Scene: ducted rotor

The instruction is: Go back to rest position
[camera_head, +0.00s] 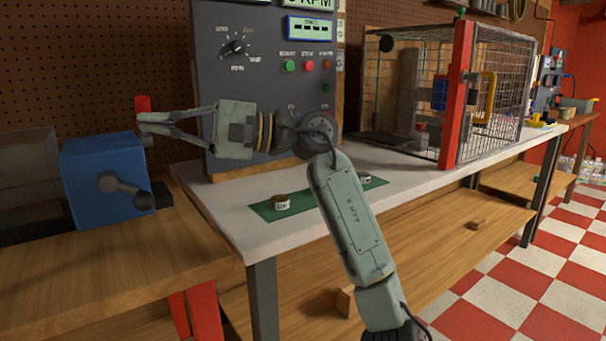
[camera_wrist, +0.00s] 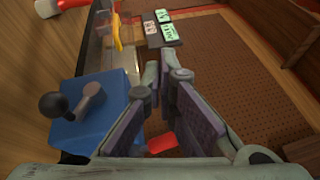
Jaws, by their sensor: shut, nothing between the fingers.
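My gripper (camera_head: 143,122) is held up at the left of the head view, in front of the dark control panel (camera_head: 215,45), with its fingers pointing left. Its fingers come together at the tips and hold nothing. In the wrist view my gripper (camera_wrist: 163,74) also shows, with the fingers converging toward the pegboard wall (camera_wrist: 236,75). A blue machine block (camera_head: 105,180) with a grey lever sits below and left of the fingertips, apart from them as far as I can tell. The blue block also shows in the wrist view (camera_wrist: 100,120).
A white-topped bench (camera_head: 225,205) carries a green mat (camera_head: 300,205) with two small round pieces. A wire cage (camera_head: 505,85) with a red post (camera_head: 457,95) stands at the right. A small red piece (camera_head: 143,103) shows by the fingertips. Checkered floor is clear at lower right.

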